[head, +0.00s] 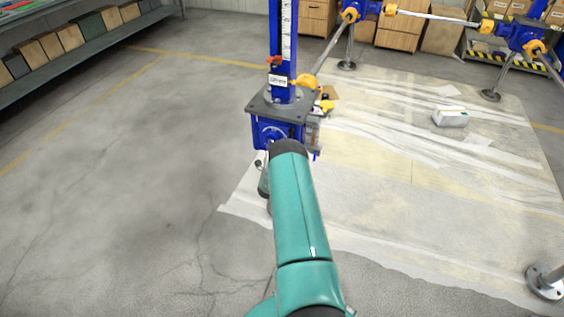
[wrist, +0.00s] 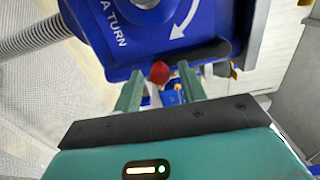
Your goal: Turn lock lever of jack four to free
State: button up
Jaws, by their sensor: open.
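A blue screw jack (head: 283,38) with a white scale and a dark square plate stands straight ahead in the head view; I cannot read a number on it. In the wrist view its blue housing (wrist: 150,28) with "A TURN" and a white curved arrow fills the top. A red knob (wrist: 159,72), probably the lock lever's end, shows just below the housing. My gripper (wrist: 161,77) is open, its two green fingers on either side of the red knob. I cannot tell whether either finger touches it. The rest of the lever is hidden. In the head view my arm hides the gripper.
Other blue jacks with yellow parts (head: 526,34) stand at the back right. A loaded shelf (head: 85,57) lines the left. The floor at left is clear.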

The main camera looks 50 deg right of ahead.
jog(key=v, duration=1.3)
jog(key=shift+a, duration=0.15)
jog(key=shift+s, duration=0.1)
